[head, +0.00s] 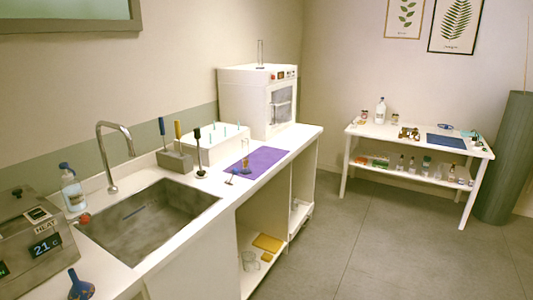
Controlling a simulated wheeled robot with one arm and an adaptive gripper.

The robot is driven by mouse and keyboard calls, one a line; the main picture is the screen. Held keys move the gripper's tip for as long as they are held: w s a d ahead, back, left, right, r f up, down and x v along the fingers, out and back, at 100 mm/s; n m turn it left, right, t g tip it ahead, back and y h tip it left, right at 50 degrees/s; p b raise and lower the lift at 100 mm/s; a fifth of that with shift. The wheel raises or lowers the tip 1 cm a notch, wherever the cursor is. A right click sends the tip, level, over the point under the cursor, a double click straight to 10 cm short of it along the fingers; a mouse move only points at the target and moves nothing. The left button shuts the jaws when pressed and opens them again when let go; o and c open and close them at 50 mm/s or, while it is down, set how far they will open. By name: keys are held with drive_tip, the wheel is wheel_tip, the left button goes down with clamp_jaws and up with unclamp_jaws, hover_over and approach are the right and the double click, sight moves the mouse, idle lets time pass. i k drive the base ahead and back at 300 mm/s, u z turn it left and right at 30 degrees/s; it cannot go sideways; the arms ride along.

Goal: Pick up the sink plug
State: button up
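A small red round piece (84,219) sits on the counter at the left rim of the sink (150,222), just in front of a clear bottle with a blue top. It may be the sink plug, but it is too small to be sure. The sink basin looks empty, and a dark slot shows on its back wall. My gripper is not in view.
Upright tools stand in a grey block (174,162). Open floor (390,245) lies to the right.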

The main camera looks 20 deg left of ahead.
sight(201, 172)
drive_tip(key=u, duration=0.25)
drive_tip(key=i, duration=1.7)
drive_tip(key=u, duration=1.35)
drive_tip(key=i, duration=0.9)
drive_tip(key=u, duration=1.4)
drive_tip(key=i, duration=0.55)
drive_tip(key=u, duration=0.3)
